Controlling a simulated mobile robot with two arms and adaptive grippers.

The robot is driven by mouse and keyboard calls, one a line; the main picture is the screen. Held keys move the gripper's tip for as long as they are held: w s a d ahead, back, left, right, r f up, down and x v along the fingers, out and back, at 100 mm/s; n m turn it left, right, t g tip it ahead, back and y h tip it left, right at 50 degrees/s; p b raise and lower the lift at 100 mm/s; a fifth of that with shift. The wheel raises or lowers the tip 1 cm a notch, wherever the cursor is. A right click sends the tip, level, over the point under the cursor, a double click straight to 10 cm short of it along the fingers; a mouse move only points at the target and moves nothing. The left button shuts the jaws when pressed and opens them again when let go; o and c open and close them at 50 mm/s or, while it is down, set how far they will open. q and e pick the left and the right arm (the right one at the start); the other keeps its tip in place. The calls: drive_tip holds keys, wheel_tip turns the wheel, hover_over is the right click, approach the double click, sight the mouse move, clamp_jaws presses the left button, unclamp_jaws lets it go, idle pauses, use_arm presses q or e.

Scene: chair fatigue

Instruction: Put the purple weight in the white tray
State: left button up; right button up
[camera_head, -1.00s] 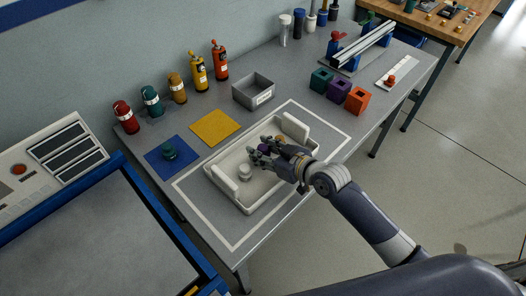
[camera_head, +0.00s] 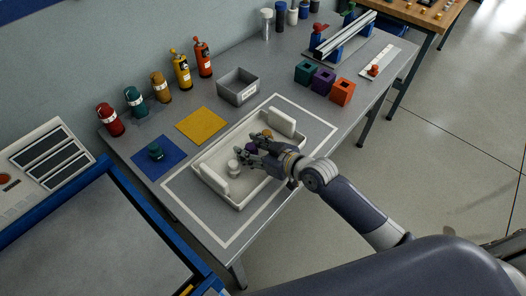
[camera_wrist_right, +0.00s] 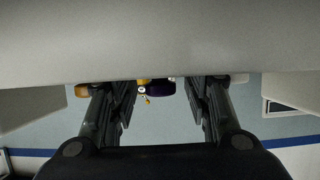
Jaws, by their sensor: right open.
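The white tray (camera_head: 238,203) lies on the grey table inside a pale outlined rectangle. The right gripper is open, low over the tray. My left gripper is not in view.
Several bottles line the wall. Colored blocks (camera_head: 323,80) stand to the right. The tray's raised end blocks flank the gripper.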

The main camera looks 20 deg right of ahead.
drive_tip(key=v, duration=1)
drive_tip(key=shift+s+d+b, duration=0.2)
drive_tip(key=shift+d+b, duration=0.05)
drive_tip(key=shift+b, duration=0.05)
drive_tip(key=shift+s+d+r, duration=0.25)
drive_tip(key=shift+s+r, duration=0.05)
drive_tip(key=shift+s, duration=0.15)
